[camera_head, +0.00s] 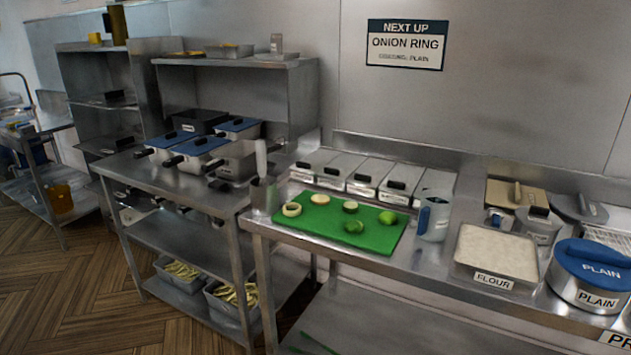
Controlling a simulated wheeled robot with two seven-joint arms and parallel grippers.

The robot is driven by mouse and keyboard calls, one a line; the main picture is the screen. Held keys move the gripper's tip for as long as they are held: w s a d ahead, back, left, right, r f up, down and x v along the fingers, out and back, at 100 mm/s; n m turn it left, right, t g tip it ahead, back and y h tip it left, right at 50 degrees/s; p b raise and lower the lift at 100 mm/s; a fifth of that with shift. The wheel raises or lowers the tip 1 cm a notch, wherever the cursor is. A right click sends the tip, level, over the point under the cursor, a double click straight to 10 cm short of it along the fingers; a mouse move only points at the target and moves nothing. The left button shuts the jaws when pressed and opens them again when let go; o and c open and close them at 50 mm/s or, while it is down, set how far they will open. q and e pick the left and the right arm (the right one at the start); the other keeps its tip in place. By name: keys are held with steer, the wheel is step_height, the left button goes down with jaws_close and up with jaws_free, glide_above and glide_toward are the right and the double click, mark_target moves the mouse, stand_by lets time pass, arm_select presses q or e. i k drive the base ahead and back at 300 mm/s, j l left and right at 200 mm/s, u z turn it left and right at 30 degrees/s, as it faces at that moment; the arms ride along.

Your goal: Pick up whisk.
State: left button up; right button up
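I cannot make out a whisk for certain in the head view. A metal utensil holder (264,194) stands at the left end of the front counter, with a pale upright utensil (261,158) in it; I cannot tell what kind it is. Neither of my grippers shows in the view.
A green cutting board (378,236) with onion and green vegetable pieces lies on the counter. Right of it stand a blue-handled jug (434,218), a flour tray (497,254) and a blue-lidded pot (592,277). Fryers (200,150) stand at left. Wooden floor (75,290) is open at left.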

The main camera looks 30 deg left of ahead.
mark_target(262, 156)
steer(key=i+j+u, duration=0.35)
steer(key=i+j, duration=0.2)
steer(key=i+j+u, duration=0.3)
steer(key=i, duration=0.3)
steer(key=j, duration=0.1)
